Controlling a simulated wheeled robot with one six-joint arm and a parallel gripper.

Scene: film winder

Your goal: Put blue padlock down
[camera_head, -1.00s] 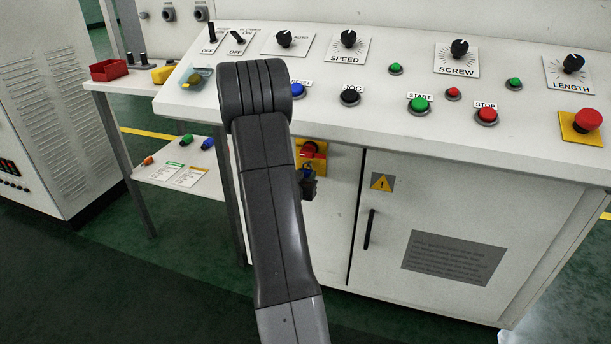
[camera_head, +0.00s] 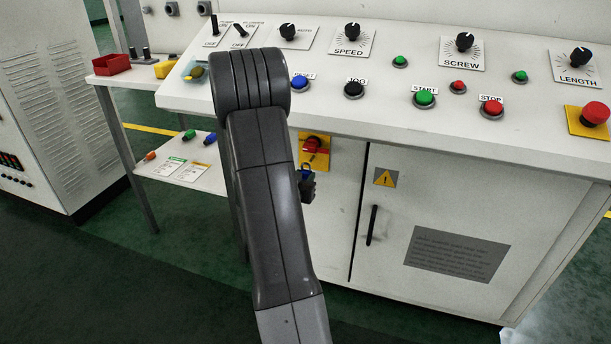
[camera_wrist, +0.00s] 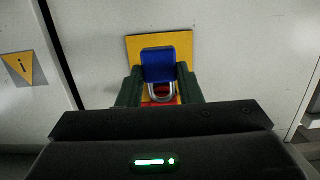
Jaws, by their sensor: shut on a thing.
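My gripper (camera_wrist: 157,90) is shut on the blue padlock (camera_wrist: 158,65), whose body sits between the two dark green fingers. The padlock's metal shackle shows below the body, in front of a red switch (camera_wrist: 163,91) on a yellow plate (camera_wrist: 184,45). I cannot tell whether the shackle touches the switch. In the head view, a bit of the blue padlock (camera_head: 305,169) shows at my gripper (camera_head: 308,187), just below the red switch (camera_head: 315,146) on the cabinet front. My arm hides part of this area.
A side table's lower shelf (camera_head: 207,178) at the left holds an orange, a green (camera_head: 188,135) and a blue item (camera_head: 210,138), plus two cards. A red bin (camera_head: 111,64) stands on its top. The control panel overhangs the cabinet, whose door has a handle (camera_head: 372,225).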

